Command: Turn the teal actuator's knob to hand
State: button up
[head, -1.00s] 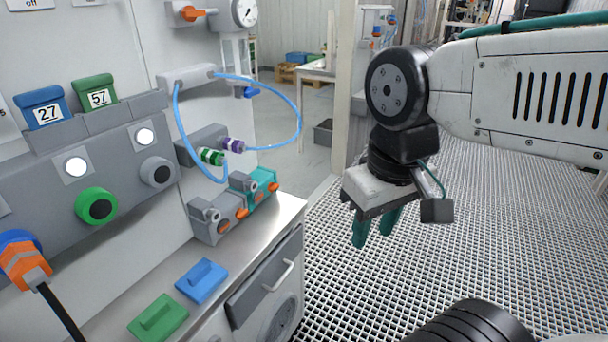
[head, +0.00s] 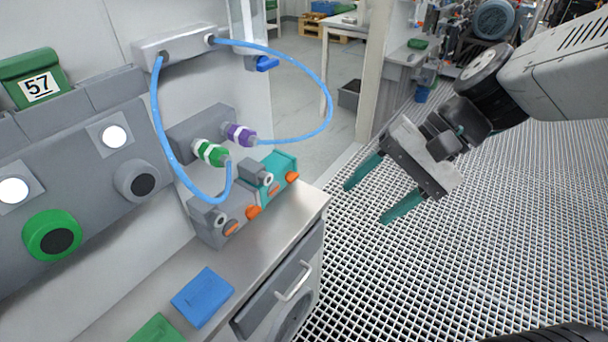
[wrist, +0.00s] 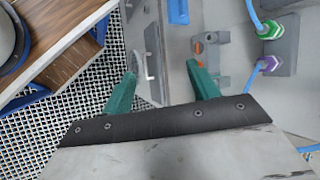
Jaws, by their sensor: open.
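The teal actuator (head: 281,164) stands at the far end of the steel counter, beside a grey actuator (head: 207,226). A small grey knob block (head: 254,172) sits at the teal one's front, with orange caps nearby; its setting is too small to read. My gripper (head: 373,196) is open and empty, out over the grating to the right of the counter, apart from the actuator. In the wrist view my gripper's two teal fingers (wrist: 160,82) are spread, with the counter's end beyond them. The teal actuator is not clearly visible there.
Blue hoses (head: 325,110) loop above the actuators from green (head: 211,153) and purple (head: 240,134) connectors. A blue block (head: 203,297) and a green block (head: 157,330) lie on the counter (head: 262,236). A drawer handle (head: 293,281) juts from its front. The grating (head: 450,255) is clear.

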jog(key=w+a+f+m+t+y, duration=0.25)
jog(key=w+a+m, duration=0.2)
jog(key=w, duration=0.25)
jog(key=w+a+f+m+t+y, duration=0.1)
jog(key=w+a+f+m+y, duration=0.25)
jog(key=w+m, duration=0.3)
jog(key=m+t+h, duration=0.3)
jog(key=m+t, duration=0.3)
jog(key=m, duration=0.3)
send_near(292, 176)
jog(key=shift+s+d+r, duration=0.1)
jog(key=shift+s+r, duration=0.2)
jog(key=shift+r, duration=0.2)
jog(key=shift+w+f+m, duration=0.2)
jog(key=shift+f+m, duration=0.1)
jog(key=shift+m, duration=0.1)
jog(key=x, duration=0.7)
jog(key=shift+w+f, duration=0.15)
jog(key=shift+f, duration=0.1)
jog(key=c, duration=1)
